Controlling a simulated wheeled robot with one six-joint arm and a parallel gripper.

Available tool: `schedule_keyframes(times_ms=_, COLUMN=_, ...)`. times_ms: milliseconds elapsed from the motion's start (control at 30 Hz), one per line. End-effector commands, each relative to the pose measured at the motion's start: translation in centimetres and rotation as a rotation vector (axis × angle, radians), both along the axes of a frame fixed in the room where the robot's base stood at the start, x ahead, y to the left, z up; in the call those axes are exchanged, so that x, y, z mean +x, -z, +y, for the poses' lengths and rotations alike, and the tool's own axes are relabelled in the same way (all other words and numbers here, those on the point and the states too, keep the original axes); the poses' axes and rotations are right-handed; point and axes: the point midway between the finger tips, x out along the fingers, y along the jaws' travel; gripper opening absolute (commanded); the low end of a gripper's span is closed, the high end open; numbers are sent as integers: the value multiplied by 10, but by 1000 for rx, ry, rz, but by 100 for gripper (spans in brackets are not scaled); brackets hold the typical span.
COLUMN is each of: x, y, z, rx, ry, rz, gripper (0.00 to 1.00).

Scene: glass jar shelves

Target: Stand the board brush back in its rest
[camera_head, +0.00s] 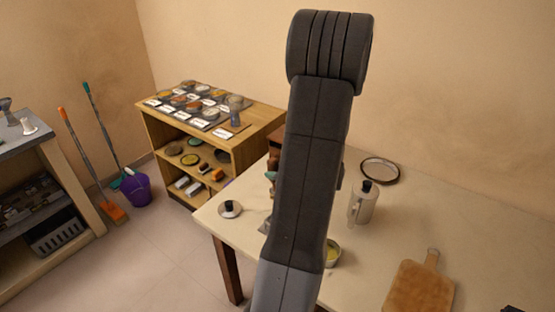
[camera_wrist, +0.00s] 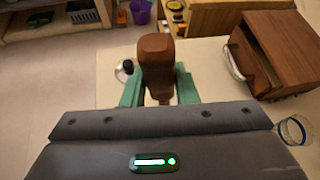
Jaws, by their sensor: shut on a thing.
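The board brush (camera_wrist: 157,60) shows in the wrist view as a brown wooden piece with a rounded top, upright between the green fingers. My gripper (camera_wrist: 159,88) is shut on it. The brush's lower end is hidden by the gripper body. In the head view my arm covers most of the gripper, and only a bit of green finger (camera_head: 270,176) shows at the arm's left edge, above the cream table. I cannot make out the brush's rest in either view.
A brown wooden box (camera_wrist: 287,48) stands right of my gripper. A wooden shelf (camera_head: 240,155) stands behind.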

Motion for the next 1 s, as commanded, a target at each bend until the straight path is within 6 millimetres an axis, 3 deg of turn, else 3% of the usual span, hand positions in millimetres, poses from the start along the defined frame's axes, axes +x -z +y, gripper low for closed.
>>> schedule_keyframes(times_ms=33, x=-8, y=-14, z=-2, rx=16, ry=-31, rz=21, gripper=0)
schedule_keyframes(times_ms=300, x=-36, y=-23, z=-8, rx=60, ry=-135, rz=80, gripper=0)
schedule_keyframes(times_ms=733, x=-37, y=-21, z=-9, rx=61, ry=-140, rz=83, gripper=0)
schedule_keyframes(times_ms=1000, x=-37, y=-7, z=-8, rx=61, ry=-140, rz=83, gripper=0)
